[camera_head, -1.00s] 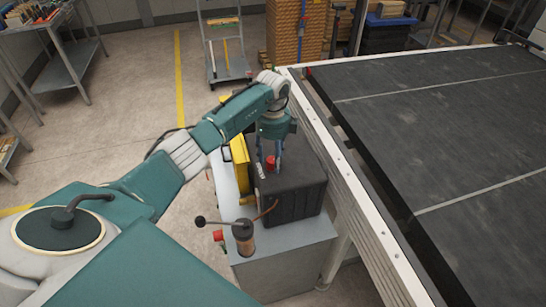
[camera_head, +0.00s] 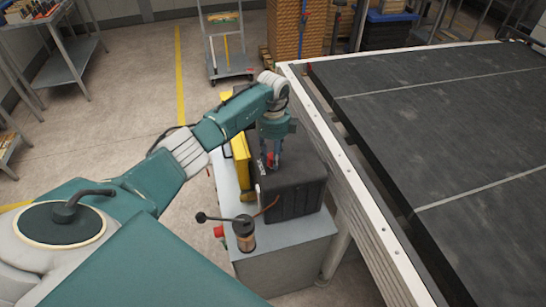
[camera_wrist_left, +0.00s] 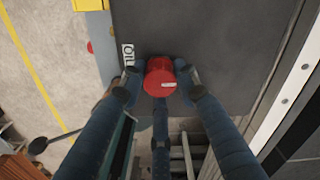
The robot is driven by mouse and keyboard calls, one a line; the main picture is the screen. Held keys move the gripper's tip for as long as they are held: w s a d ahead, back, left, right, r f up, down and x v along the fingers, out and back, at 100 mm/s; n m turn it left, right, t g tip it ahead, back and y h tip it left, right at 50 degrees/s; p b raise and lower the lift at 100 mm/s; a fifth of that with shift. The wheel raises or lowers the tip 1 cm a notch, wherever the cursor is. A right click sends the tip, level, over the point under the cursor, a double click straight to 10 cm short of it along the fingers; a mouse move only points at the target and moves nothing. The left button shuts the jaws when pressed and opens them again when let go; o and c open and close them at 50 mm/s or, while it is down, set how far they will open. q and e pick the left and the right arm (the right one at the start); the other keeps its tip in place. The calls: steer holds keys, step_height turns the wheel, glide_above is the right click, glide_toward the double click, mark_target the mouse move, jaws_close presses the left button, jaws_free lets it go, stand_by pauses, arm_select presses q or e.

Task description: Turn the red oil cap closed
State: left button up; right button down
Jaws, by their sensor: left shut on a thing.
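The red oil cap (camera_wrist_left: 160,75) sits on top of the black box (camera_wrist_left: 205,40), beside a white label reading OIL (camera_wrist_left: 128,54). In the head view the cap (camera_head: 270,158) is partly hidden by my fingers. My left gripper (camera_wrist_left: 160,82) points down at the cap, with its fingers shut around the cap's sides. In the head view my left gripper (camera_head: 272,160) stands over the black box (camera_head: 298,178). My right gripper is not in view.
A lever with a dark knob (camera_head: 201,217) and a clear cylinder (camera_head: 244,235) stand in front of the black box on a grey cabinet (camera_head: 285,260). A yellow part (camera_head: 240,160) is at its left. The large dark conveyor table (camera_head: 440,120) borders it on the right.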

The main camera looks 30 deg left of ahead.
arm_select(q)
steer(key=m+b, duration=0.1)
steer(key=m, duration=0.1)
steer(key=m+b, duration=0.2)
steer(key=shift+d+f, duration=0.15)
steer(key=shift+f, duration=0.05)
steer(key=m+b, duration=0.3)
steer(key=m, duration=0.2)
steer(key=m+b, duration=0.3)
steer(key=m, duration=0.1)
steer(key=shift+s+f, duration=0.1)
steer(key=m+b, duration=0.2)
steer(key=m, duration=0.4)
steer(key=m+b, duration=0.1)
steer(key=m, duration=0.2)
steer(key=shift+a+b, duration=0.25)
steer(key=shift+b, duration=0.05)
steer(key=m+b, duration=0.1)
steer(key=m, duration=0.4)
steer(key=shift+a, duration=0.1)
steer(key=m, duration=0.4)
steer(key=shift+a+m+b, duration=0.1)
steer(key=shift+m+b, duration=0.2)
steer(key=shift+b, duration=0.1)
steer(key=m, duration=0.5)
steer(key=shift+a+r, duration=0.1)
steer(key=shift+r, duration=0.2)
steer(key=shift+w, duration=0.2)
